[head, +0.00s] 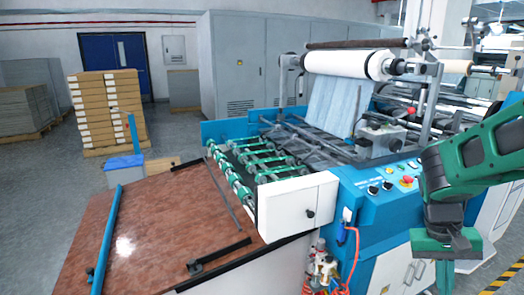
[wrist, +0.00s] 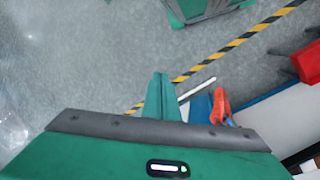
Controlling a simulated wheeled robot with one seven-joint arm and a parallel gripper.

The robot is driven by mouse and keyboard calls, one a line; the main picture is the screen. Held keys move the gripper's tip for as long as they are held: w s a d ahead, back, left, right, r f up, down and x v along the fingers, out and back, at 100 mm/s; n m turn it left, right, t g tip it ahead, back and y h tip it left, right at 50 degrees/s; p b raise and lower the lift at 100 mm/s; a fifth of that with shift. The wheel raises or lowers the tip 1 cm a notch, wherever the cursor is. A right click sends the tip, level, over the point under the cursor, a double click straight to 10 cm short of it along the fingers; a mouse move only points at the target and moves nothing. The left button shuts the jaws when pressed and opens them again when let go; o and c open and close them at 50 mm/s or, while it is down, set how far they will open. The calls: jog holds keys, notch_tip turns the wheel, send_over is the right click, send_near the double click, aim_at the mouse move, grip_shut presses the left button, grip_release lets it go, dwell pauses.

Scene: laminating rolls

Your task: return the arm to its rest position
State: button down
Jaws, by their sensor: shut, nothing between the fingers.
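My green arm (head: 480,150) reaches in from the right edge in the head view, bent, with its end hanging down beside the laminating machine's control panel. My gripper (head: 443,278) points down in front of the machine's white and blue side and holds nothing. In the wrist view my gripper (wrist: 162,98) shows its two green fingers together, over grey floor.
The laminating machine (head: 345,195) with its white roll (head: 345,64) stands close to the left of my gripper. A brown table (head: 150,225) joins it. Stacked boxes (head: 107,108) stand behind. A yellow-black floor stripe (wrist: 235,45) and a red object (wrist: 308,62) show in the wrist view.

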jog(key=s+a+r+m+t+y, duration=0.1)
jog(key=s+r, duration=0.4)
jog(key=s, duration=0.6)
jog(key=shift+a+t+y, duration=0.15)
jog(key=shift+t+y, duration=0.35)
jog(key=shift+y, duration=0.3)
jog(key=c, duration=1.8)
grip_release()
jog(key=shift+s+a+r, duration=0.1)
jog(key=shift+s, duration=0.15)
jog(key=shift+a, duration=0.1)
